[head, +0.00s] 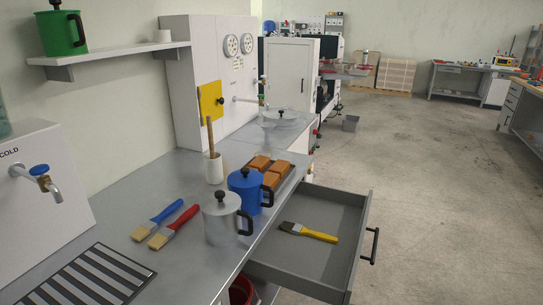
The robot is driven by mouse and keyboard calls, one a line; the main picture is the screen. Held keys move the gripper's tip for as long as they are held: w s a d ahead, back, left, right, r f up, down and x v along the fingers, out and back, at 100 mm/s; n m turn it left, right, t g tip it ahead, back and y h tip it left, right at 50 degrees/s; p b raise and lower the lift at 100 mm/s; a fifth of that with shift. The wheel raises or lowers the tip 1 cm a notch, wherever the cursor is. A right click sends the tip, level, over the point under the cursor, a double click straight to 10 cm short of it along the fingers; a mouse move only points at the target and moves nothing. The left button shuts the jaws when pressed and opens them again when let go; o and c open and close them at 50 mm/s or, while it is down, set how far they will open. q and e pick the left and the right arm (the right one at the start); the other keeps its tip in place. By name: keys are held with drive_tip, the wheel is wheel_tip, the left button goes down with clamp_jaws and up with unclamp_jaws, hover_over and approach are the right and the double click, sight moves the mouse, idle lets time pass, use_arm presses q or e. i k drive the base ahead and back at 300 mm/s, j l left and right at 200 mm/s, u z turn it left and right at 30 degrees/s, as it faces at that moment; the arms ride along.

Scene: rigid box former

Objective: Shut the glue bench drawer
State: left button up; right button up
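The glue bench drawer (287,266) is pulled out from under the right edge of the grey bench top (162,256) in the head view. Its front panel (362,250) carries a dark bar handle (371,245). A yellow-handled brush (309,232) lies inside on the drawer floor. Neither of my grippers shows in the head view, so no gripper is seen at the drawer or its handle.
On the bench stand a silver pot (220,218), a blue pot (246,190), orange-brown blocks (270,172) and brushes with blue (167,212) and red (183,220) handles. The floor (440,210) right of the drawer is clear.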

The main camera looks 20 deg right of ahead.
sight(325, 273)
drive_tip(key=i+l+z, duration=0.1)
drive_tip(key=l+z, duration=0.25)
drive_tip(key=i+l+z, duration=0.15)
drive_tip(key=l+z, duration=0.25)
drive_tip(key=i+l+z, duration=0.2)
drive_tip(key=z, duration=0.15)
drive_tip(key=l, duration=0.1)
